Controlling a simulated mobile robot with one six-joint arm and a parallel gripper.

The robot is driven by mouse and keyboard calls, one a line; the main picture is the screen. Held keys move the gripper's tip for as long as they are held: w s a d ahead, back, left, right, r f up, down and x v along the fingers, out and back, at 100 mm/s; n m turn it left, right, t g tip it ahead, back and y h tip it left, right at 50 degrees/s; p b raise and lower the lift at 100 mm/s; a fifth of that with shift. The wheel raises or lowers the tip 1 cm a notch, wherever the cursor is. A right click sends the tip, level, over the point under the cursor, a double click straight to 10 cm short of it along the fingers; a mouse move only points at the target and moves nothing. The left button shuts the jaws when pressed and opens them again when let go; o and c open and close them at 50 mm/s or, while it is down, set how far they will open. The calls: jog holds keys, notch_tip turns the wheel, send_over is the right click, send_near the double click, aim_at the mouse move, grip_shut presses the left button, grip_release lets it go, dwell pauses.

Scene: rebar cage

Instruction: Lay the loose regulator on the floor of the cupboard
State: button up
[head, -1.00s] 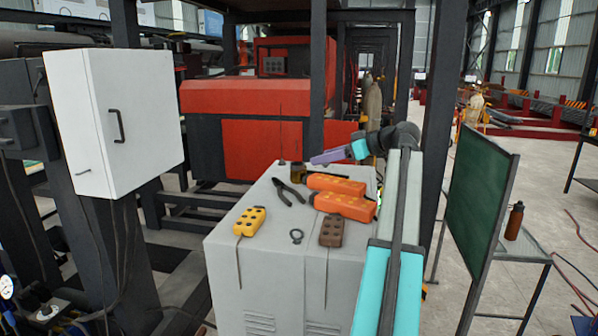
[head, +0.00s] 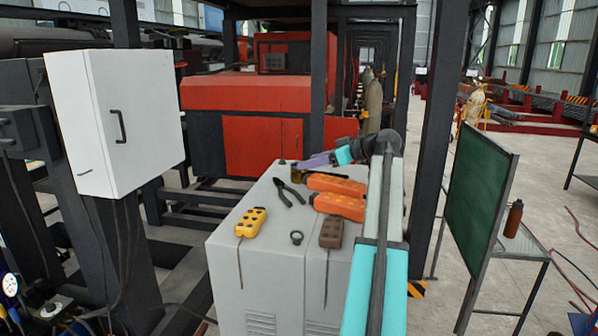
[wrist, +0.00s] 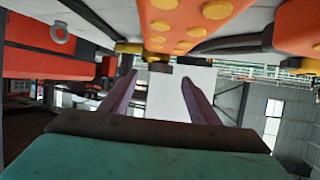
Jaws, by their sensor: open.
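The loose regulator (head: 297,174), a small brass and dark piece, lies at the back of the grey cabinet top, partly hidden by my gripper. My gripper (head: 303,164) is just above it. In the wrist view my two purple fingers (wrist: 158,76) are spread, with nothing held between them. Brass and dark parts, seemingly the regulator (wrist: 155,56), show just past the fingertips; whether they touch cannot be told. The cupboard (head: 136,125) is a white box at the left with a dark handle. Its door looks shut and its floor is hidden.
Two orange pendants (head: 338,205), black pliers (head: 289,191), a yellow pendant (head: 250,222), a brown pendant (head: 331,231) and a small ring (head: 297,238) lie on the grey cabinet (head: 265,255). A dark post (head: 319,75) rises behind it. A green board (head: 472,210) stands right.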

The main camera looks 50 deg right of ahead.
jog(key=shift+p+x, duration=0.6)
jog(key=shift+x, duration=0.95)
jog(key=shift+c, duration=0.4)
grip_shut()
jog(key=shift+r, duration=0.1)
